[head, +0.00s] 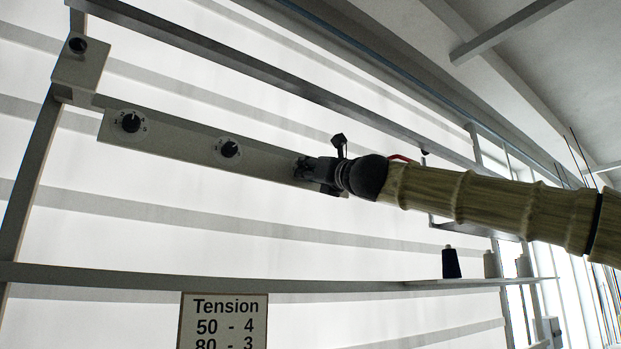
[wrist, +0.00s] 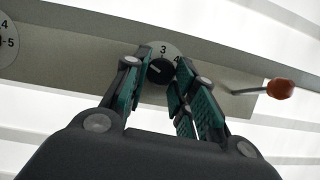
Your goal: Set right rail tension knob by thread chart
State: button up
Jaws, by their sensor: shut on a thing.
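My gripper (head: 306,168) is at the right end of the grey rail (head: 185,152) in the head view, and hides the knob there. In the wrist view my gripper (wrist: 160,85) has its two fingers on either side of a black knob (wrist: 160,70) and is shut on it. The dial behind this knob shows the numbers 3 and 4; the rest of its scale is hidden. Two more black knobs with dials, the left one (head: 131,123) and the middle one (head: 229,149), sit on the same rail. The tension chart (head: 223,322) reads 50 - 4 and 80 - 3; its lower part is cut off.
A lever with an orange-brown end (wrist: 279,89) sticks out right of the knob in the wrist view. A dark thread spool (head: 451,263) and paler spools (head: 491,264) stand on a shelf (head: 455,283) at the lower right. A grey box with a round black part (head: 79,62) is at the upper left.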

jog(key=shift+s+a+r+m+t+h+b, duration=0.1)
jog(key=shift+m+t+h+b, duration=0.15)
jog(key=shift+m+h+b, duration=0.9)
jog(key=shift+d+f+m+t+h+b, duration=0.15)
jog(key=shift+m+h+b, duration=0.3)
jog(key=shift+m, duration=1.4)
jog(key=shift+s+a+r+m+t+h+b, duration=0.25)
jog(key=shift+m+h+b, duration=0.5)
jog(key=shift+m, duration=0.75)
jog(key=shift+w+d, duration=0.1)
jog(key=shift+w, duration=0.05)
jog(key=o, duration=1)
jog(key=shift+d, duration=0.15)
jog(key=shift+o, duration=0.2)
jog(key=shift+d, duration=0.1)
jog(key=shift+a, duration=0.2)
jog(key=v, duration=1.2)
jog(key=shift+d, duration=0.1)
